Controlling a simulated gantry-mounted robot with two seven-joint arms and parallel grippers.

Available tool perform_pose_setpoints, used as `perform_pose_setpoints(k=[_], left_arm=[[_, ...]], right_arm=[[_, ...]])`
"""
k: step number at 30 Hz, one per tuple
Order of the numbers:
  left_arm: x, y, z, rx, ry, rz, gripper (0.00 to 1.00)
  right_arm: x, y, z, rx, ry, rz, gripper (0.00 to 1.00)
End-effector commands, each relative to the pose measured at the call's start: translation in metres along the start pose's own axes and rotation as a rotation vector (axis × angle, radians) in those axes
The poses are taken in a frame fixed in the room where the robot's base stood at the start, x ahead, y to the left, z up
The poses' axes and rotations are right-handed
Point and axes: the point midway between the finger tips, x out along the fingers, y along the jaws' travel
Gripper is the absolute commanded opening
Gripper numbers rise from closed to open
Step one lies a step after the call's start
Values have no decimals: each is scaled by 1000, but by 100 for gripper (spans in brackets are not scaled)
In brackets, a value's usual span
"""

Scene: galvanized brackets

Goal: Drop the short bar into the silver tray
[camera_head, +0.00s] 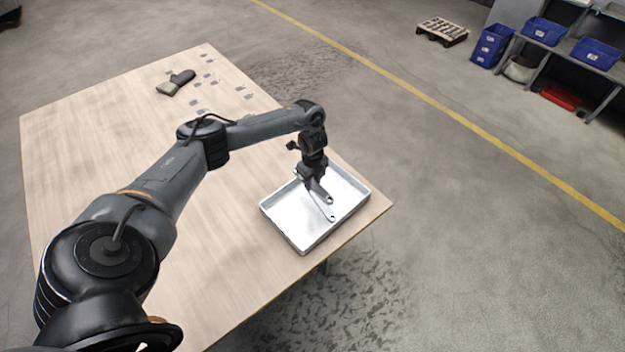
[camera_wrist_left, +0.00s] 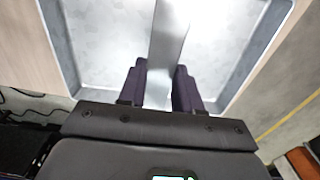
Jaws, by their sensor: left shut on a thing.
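The silver tray (camera_head: 288,238) is a shallow rectangular pan at the table's right corner. My left gripper (camera_head: 312,184) is over the tray, pointing down, and shut on the short bar (camera_head: 323,207), a flat grey metal strip with a hole near its end. In the left wrist view the bar (camera_wrist_left: 169,35) stands out from between the two dark fingers (camera_wrist_left: 160,88), with the bright tray floor (camera_wrist_left: 110,45) behind it. I cannot tell whether the bar's far end touches the tray floor. My right gripper is not in view.
Several small metal brackets (camera_head: 197,104) and a dark glove (camera_head: 178,82) lie at the far end of the wooden table (camera_head: 110,125). The middle of the table is clear. Blue bins (camera_head: 545,31) on shelves and a pallet (camera_head: 442,32) stand far off.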

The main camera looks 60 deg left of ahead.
Motion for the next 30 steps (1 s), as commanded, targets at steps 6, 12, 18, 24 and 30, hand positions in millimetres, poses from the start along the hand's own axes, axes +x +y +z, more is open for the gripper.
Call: perform_pose_setpoints(k=[6, 12, 18, 24, 30], left_arm=[[-1, 0, 0, 0, 0, -1, 0], [-1, 0, 0, 0, 0, -1, 63], [-1, 0, 0, 0, 0, 0, 63], [-6, 0, 0, 0, 0, 0, 63], [-34, -1, 0, 0, 0, -4, 63]], right_arm=[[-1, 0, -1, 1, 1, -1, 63], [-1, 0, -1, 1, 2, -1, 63], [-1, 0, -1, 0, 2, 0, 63], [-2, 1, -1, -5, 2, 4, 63], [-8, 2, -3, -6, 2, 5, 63]])
